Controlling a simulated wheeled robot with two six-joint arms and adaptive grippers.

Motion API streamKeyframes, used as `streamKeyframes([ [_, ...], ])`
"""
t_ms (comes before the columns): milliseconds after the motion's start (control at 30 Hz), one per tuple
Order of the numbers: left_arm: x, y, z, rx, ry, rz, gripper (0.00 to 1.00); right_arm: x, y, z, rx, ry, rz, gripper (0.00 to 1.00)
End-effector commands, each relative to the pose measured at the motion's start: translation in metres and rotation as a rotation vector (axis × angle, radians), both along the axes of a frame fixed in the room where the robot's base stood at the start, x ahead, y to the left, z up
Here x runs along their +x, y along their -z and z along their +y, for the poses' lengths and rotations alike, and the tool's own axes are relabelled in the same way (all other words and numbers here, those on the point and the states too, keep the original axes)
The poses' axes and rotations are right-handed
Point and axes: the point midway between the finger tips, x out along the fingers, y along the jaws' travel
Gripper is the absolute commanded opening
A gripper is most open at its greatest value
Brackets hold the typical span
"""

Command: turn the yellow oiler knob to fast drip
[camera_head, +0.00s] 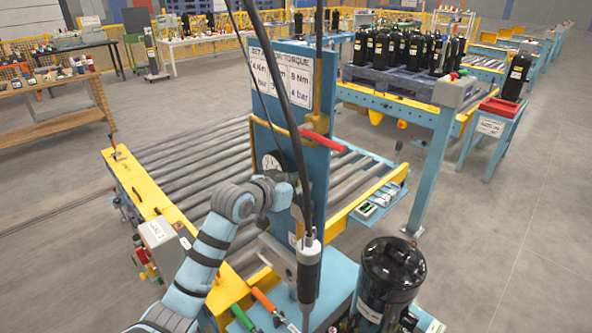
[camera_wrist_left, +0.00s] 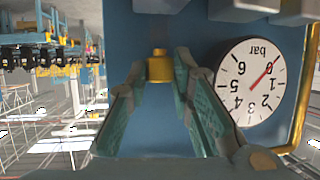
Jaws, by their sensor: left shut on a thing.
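The yellow oiler knob (camera_wrist_left: 159,67) shows in the left wrist view, small and upright against the blue post. My left gripper (camera_wrist_left: 160,76) has its two fingers on either side of the knob and is shut on it. In the head view my left arm reaches in from the left, and the gripper (camera_head: 284,194) is at the blue post (camera_head: 315,180). The knob is hidden there. A round white gauge (camera_wrist_left: 248,82) marked bar is right of the fingers in the wrist view; its red needle points near 0. My right gripper is not in view.
A black power tool (camera_head: 308,270) hangs on a cable in front of the post. A black compressor (camera_head: 390,280) stands at the lower right. A roller conveyor (camera_head: 190,165) lies behind my arm. A red-handled valve (camera_head: 322,142) sticks out right of the post.

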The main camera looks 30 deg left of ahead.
Motion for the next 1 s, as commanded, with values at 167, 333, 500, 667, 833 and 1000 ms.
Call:
streamKeyframes([
  [167, -0.001, -0.005, -0.005, -0.007, -0.134, 0.009, 0.0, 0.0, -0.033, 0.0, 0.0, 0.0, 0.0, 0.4],
  [333, 0.0, -0.002, -0.007, -0.008, -0.25, 0.007, 0.0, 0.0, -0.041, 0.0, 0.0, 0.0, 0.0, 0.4],
  [500, 0.0, -0.001, -0.008, -0.006, -0.335, 0.005, 0.0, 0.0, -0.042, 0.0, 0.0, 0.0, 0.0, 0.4],
  [667, 0.0, 0.0, -0.008, -0.004, -0.38, 0.003, 0.0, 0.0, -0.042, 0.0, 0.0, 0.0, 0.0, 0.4],
  [833, 0.001, 0.0, -0.008, -0.002, -0.397, 0.003, 0.0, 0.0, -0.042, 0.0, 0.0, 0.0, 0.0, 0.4],
  [1000, 0.001, 0.0, -0.007, -0.002, -0.398, 0.003, 0.0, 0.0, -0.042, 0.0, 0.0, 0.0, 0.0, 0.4],
])
